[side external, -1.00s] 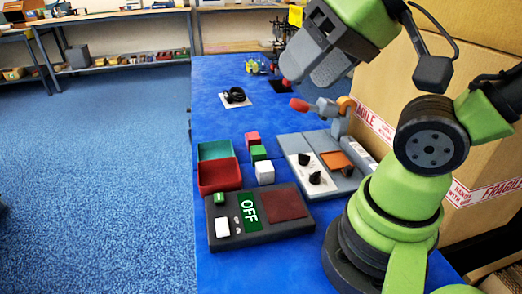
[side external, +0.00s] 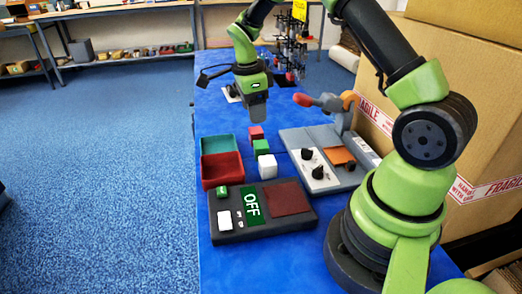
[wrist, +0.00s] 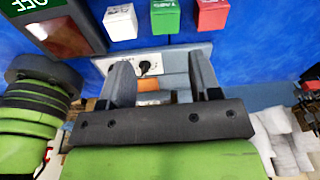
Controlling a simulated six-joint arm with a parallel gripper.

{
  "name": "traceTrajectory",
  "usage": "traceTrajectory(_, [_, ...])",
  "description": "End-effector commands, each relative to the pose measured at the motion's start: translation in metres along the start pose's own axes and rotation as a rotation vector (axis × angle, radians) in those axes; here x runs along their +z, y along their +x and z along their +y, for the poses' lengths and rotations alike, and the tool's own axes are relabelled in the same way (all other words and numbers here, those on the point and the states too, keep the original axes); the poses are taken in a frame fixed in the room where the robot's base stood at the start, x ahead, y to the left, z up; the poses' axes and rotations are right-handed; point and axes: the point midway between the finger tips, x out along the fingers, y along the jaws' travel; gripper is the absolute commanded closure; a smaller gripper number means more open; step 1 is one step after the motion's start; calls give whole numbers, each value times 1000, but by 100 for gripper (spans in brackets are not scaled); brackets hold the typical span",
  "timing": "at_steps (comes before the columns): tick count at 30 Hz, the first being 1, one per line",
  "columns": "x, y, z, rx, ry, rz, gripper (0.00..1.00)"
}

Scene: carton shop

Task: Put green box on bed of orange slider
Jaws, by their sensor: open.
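The green box (side external: 260,147) sits on the blue table in a short row, between a red box (side external: 256,132) and a white box (side external: 267,166). It also shows near the top of the wrist view (wrist: 166,17). The orange slider (side external: 340,156) is on the grey machine to the right of the row; its bed looks empty. In the wrist view it is partly hidden behind my gripper (wrist: 148,85). My gripper (side external: 258,112) points down above and behind the row in the side view, apart from the boxes. Its fingers are spread with nothing between them (wrist: 163,80).
A teal tray (side external: 217,146) and a red tray (side external: 221,170) stand left of the row. A dark panel with an OFF sign (side external: 252,203) lies in front. A red-tipped lever (side external: 303,100) rises behind the machine. Large cartons (side external: 450,90) stand at the right.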

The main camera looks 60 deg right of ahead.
Motion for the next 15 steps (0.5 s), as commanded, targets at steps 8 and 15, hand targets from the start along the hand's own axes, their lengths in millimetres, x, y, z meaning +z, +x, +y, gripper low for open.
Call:
traceTrajectory(8, [-6,43,-6,36,129,40,43])
traceTrajectory(15, [-6,73,-5,35,127,38,43])
